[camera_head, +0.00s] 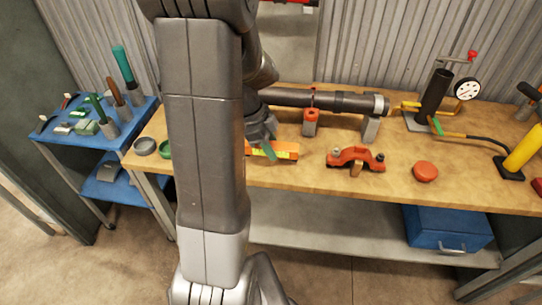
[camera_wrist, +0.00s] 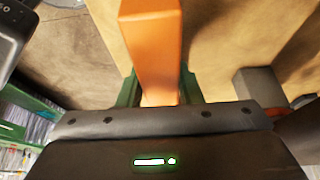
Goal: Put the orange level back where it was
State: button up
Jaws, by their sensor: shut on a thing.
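The orange level (camera_head: 286,151) shows in the head view over the wooden workbench (camera_head: 310,180), near its front left part. My gripper (camera_head: 266,149) is at the level, with a green finger against it. My arm hides part of the gripper and possibly the level's left end. In the wrist view the level (camera_wrist: 152,45) runs up from between my gripper's green fingers (camera_wrist: 158,90), which are shut on it. I cannot tell whether the level touches the bench top.
Behind the level, a dark pipe (camera_head: 342,102) rests on supports, one with a red part (camera_head: 311,116). A red clamp-like tool (camera_head: 355,160) and a red disc (camera_head: 425,171) lie to the right. A blue tool cart (camera_head: 75,145) stands left. Bare bench lies in front of the clamp.

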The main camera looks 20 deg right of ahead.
aim_at(271, 163)
jog(key=shift+f, duration=1.7)
jog(key=o, duration=1.1)
jog(key=shift+f, duration=0.15)
jog(key=v, duration=1.2)
jog(key=shift+d+r+p, duration=0.1)
jog(key=shift+r+p, duration=0.15)
jog(key=shift+p, duration=0.15)
